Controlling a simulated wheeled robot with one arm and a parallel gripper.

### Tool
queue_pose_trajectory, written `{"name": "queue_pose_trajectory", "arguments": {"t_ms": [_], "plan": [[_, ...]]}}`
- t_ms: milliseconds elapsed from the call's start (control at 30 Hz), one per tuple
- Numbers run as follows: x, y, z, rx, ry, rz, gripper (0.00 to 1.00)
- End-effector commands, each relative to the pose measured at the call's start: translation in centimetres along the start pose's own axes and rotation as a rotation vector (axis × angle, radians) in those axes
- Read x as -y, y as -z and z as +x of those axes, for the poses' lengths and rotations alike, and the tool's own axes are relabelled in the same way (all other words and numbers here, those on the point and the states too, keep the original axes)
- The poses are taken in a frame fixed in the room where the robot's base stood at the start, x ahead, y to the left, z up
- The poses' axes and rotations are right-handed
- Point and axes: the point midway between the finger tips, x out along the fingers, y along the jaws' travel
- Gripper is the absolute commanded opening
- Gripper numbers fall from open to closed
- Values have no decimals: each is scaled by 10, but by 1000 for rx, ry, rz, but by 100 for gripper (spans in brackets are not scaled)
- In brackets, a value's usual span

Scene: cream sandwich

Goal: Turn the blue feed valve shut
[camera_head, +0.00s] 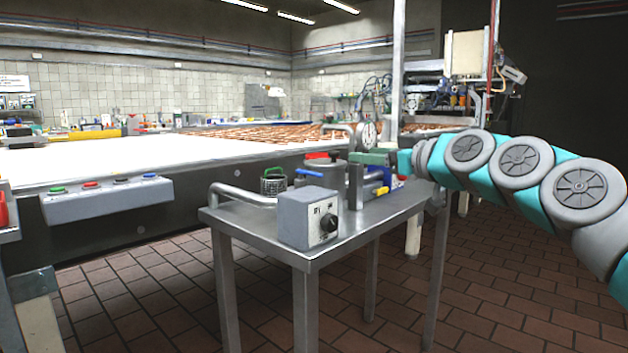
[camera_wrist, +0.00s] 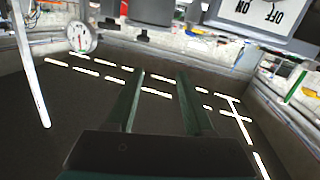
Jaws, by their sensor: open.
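No blue handle can be made out clearly there.
A grey switch box (camera_head: 308,218) with a black knob stands at the cart's (camera_head: 362,240) front. A long white conveyor (camera_head: 130,160) runs behind.

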Motion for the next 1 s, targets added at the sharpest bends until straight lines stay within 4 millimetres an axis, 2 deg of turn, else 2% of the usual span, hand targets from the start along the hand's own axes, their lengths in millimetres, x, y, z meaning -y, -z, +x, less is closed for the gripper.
{"name": "queue_pose_trajectory", "arguments": {"t_ms": [33,100,300,567,1000], "plan": [[8,-13,10,-17,36,32,52],[16,-28,21,-35,71,63,52],[30,-49,38,-63,122,111,52],[32,-49,56,-66,125,115,52],[39,-45,106,-65,125,114,52]]}}
